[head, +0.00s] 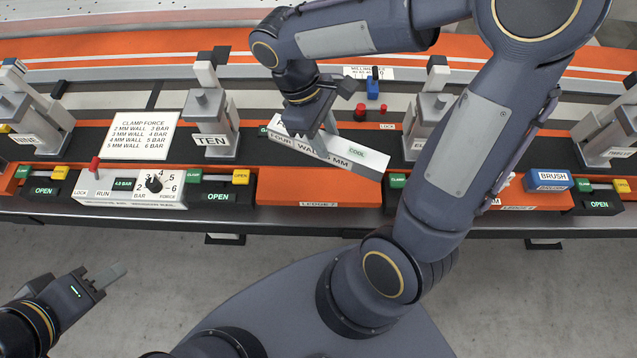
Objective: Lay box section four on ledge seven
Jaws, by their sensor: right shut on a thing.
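Box section four (335,157) is a light grey bar with a white label reading "FOUR", "WALL", "MM" and a "COOL" tag. My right gripper (308,130) is shut on it near its left end, from above. The bar slants down to the right in the picture, over the back part of ledge seven (318,190), an orange plate with a "LEDGE 7" label on its front edge. I cannot tell whether the bar touches the ledge. My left gripper (112,275) is low at the left, over the floor and away from the bench; its jaw gap is unclear.
Clamp post TEN (210,115) stands left of the ledge, another post (432,105) right of it. A control box (130,187) with a knob sits front left. A clamp force sign (145,135) stands behind.

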